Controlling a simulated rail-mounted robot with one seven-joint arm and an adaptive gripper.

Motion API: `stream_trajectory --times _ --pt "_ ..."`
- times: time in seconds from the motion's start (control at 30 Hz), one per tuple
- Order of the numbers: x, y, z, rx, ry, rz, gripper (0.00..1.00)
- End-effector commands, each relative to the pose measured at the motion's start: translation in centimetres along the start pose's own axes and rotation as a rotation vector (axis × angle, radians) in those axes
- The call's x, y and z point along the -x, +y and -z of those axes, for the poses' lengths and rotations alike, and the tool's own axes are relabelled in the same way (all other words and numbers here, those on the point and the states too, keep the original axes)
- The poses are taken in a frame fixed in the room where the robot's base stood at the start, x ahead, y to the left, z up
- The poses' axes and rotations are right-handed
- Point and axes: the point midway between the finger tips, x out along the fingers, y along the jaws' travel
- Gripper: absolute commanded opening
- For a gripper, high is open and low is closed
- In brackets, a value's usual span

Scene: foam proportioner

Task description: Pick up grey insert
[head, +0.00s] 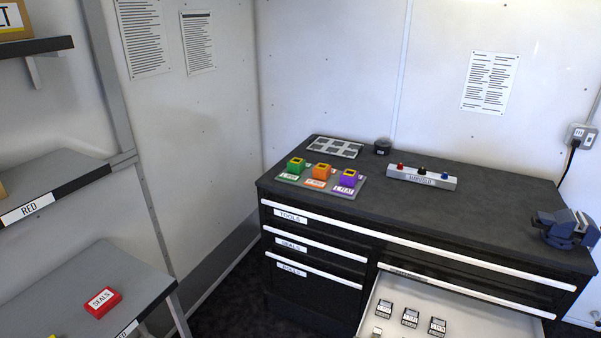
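No piece is clearly readable as the grey insert. Small grey-and-black labelled pieces sit in the open drawer (400,292) at the lower right: a left one (384,309), a middle one (410,318) and a right one (438,327). A smaller grey piece (377,332) shows at the bottom edge of the picture, partly cut off. Their labels are too small to read surely. A flat grey tray (335,148) with several pale squares lies at the back of the black workbench. My gripper is not in the head view.
On the workbench (480,208), a grey plate (291,180) bears green, orange and purple blocks. A grey bar with knobs (421,178), a small black pot (382,146) and a blue vise (566,228) stand there too. A red box (103,302) lies on a left shelf.

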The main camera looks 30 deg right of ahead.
Motion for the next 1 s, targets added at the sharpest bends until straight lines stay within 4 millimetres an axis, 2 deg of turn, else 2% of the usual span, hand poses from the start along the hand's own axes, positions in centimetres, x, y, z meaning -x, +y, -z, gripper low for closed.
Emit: stream_trajectory --times 0.47,0.5,0.6,1.0 --pt "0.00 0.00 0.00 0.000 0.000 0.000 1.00" --pt "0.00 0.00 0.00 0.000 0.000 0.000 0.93" --pt "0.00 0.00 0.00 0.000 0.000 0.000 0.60" --pt "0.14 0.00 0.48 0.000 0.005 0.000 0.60"
